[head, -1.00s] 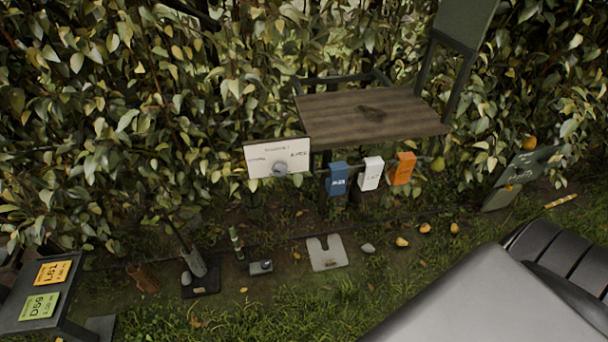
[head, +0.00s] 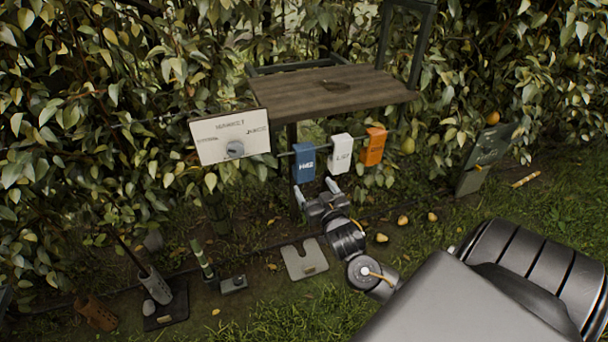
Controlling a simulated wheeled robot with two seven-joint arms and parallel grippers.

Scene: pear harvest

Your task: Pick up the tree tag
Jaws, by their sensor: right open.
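Three tags hang from a thin rail under a wooden shelf: a blue tag (head: 304,162), a white tag (head: 341,153) and an orange tag (head: 374,147). They carry printed marks too small to read surely. My right gripper (head: 317,190) is open and empty. Its two fingers point up, just below the blue and white tags in the picture; I cannot tell whether it touches either. My left gripper is not in view.
The wooden shelf (head: 330,90) stands above the rail, with a white dial board (head: 231,138) at its left. Leafy hedge lies behind. A grey notched plate (head: 304,260), a small grey box (head: 233,284) and fallen pears lie on the ground. A dark green sign (head: 487,157) stands at right.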

